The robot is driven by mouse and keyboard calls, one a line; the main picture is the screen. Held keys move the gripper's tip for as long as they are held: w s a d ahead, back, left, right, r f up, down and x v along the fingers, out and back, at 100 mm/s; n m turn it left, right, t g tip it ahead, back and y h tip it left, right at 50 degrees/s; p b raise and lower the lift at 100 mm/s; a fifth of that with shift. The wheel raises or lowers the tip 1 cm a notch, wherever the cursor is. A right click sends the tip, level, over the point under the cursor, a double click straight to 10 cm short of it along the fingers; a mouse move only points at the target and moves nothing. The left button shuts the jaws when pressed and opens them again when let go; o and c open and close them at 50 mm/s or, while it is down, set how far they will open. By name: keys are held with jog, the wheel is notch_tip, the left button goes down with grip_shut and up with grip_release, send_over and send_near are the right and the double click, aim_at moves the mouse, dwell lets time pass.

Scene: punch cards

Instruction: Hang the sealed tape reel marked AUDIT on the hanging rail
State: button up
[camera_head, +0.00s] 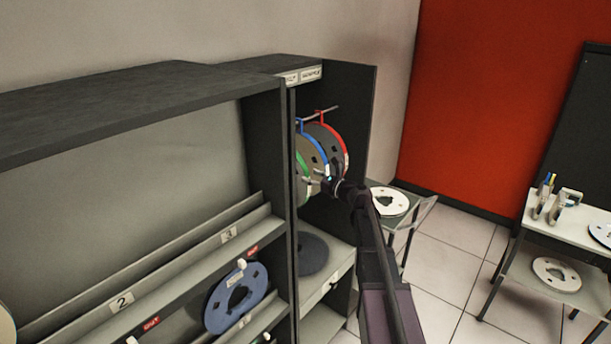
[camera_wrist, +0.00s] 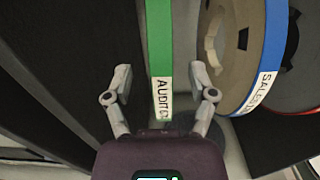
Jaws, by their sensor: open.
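The green-banded AUDIT reel (camera_wrist: 158,40) stands edge-on in the wrist view, its white label facing me. In the head view its green edge (camera_head: 303,190) shows at the left of a row of reels, partly behind the cabinet's upright. My gripper (camera_wrist: 161,82) is open, with one finger on each side of the green band; I see no clear contact. In the head view my gripper (camera_head: 316,178) is in front of the reels. The hanging rail (camera_head: 331,109) sticks out at the top of the bay; whether the green reel's hook is on it is hidden.
A blue-banded SALES reel (camera_wrist: 272,50) is close right of my gripper, with a red-banded reel (camera_wrist: 303,100) beyond. The cabinet's dark side panel (camera_head: 355,100) bounds the bay. A dark disc (camera_head: 312,254) lies on the shelf below. A blue-grey reel (camera_head: 236,298) leans on the left rack.

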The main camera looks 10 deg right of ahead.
jog(key=v, duration=0.9)
jog(key=shift+a, duration=0.1)
